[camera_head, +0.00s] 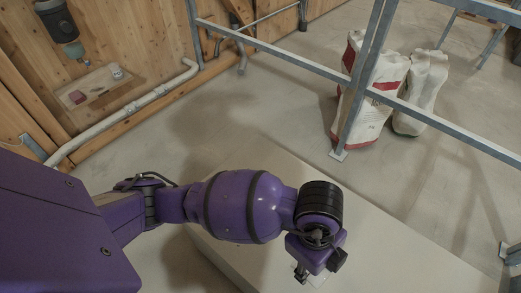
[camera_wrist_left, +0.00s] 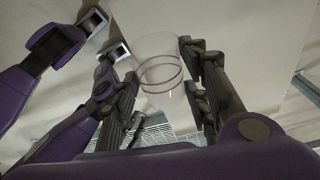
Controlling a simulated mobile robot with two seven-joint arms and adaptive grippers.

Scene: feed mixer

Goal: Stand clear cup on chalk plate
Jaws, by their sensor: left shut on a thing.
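A clear cup (camera_wrist_left: 160,72) shows in the left wrist view between the two dark fingers of my left gripper (camera_wrist_left: 187,75). The fingers are shut on it, one at each side. In the head view my left gripper (camera_head: 301,272) points down near the bottom edge, over a pale flat top. The cup is hard to make out there, hidden by the gripper or too faint. I cannot make out the chalk plate in either view. My right gripper cannot be identified in these frames.
The pale top (camera_head: 400,252) is bare to the right of my arm. Metal rails (camera_head: 258,43) and white-red sacks (camera_head: 371,95) stand behind it. A small wall shelf (camera_head: 100,88) with small items and a pale pipe (camera_head: 120,113) are at upper left.

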